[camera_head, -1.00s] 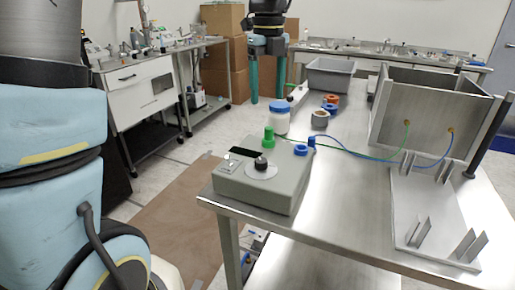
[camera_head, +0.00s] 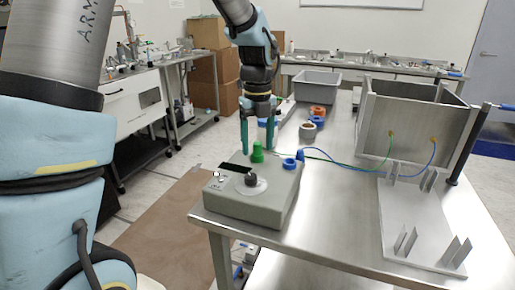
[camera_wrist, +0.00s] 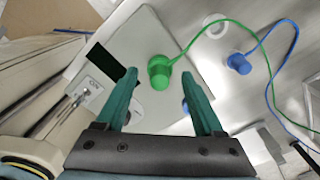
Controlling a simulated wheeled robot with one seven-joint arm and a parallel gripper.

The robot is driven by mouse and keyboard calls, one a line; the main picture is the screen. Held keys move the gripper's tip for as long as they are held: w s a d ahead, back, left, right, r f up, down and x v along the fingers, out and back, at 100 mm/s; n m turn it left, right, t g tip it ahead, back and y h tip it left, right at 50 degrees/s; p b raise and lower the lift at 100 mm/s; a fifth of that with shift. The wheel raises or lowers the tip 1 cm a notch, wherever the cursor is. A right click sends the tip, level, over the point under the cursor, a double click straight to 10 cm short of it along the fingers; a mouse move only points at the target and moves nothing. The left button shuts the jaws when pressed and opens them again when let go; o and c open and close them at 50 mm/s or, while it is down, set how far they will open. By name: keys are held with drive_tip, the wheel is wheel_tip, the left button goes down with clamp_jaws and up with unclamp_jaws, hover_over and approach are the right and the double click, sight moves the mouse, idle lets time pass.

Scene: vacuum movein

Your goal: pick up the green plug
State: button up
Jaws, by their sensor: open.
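The green plug (camera_head: 257,152) stands upright on top of the grey control box (camera_head: 262,207), near its back edge. A green cord runs from it toward the metal enclosure. In the wrist view the green plug (camera_wrist: 159,72) shows in the gap between my fingertips, with its cord curving up and right. My gripper (camera_head: 257,146) is open and empty, its teal fingers pointing down around the plug's place in the head view. I cannot tell whether the fingertips are level with the plug or behind it. No contact shows.
The box has a black knob (camera_head: 251,179). Behind are rings, a grey bin (camera_head: 317,86) and a metal enclosure (camera_head: 416,120). A jar is mostly hidden behind my gripper.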

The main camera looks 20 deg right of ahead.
drive_tip(key=shift+f, duration=0.3)
drive_tip(key=shift+c, duration=0.3)
clamp_jaws()
